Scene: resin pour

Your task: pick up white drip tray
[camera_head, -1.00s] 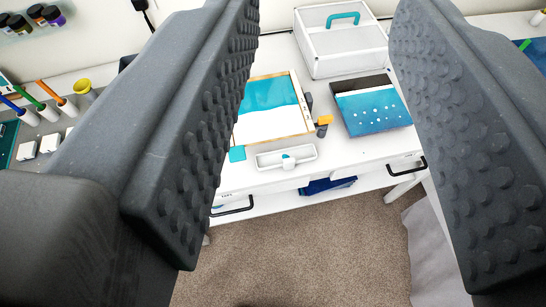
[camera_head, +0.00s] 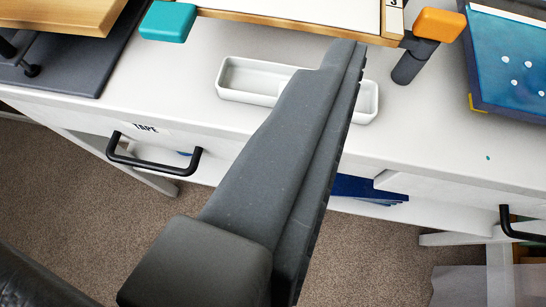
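The white drip tray (camera_head: 248,98) is a shallow, long tray lying on the white tabletop near its front edge. Its left part and right end show, while my gripper hides its middle. One dark grey finger of my gripper (camera_head: 345,60) reaches up across the view, with its tip in front of the tray and pointing past its back edge. The textured pad faces right and shows only edge-on. I cannot see the other finger or make out whether the finger touches the tray.
A wood-edged panel (camera_head: 290,22) with a teal corner block (camera_head: 167,21) and an orange-topped clamp (camera_head: 439,24) lies behind the tray. A blue dotted panel (camera_head: 515,65) is at the right. Drawer handles (camera_head: 150,160) stick out in front. Bare tabletop lies left and right of the tray.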

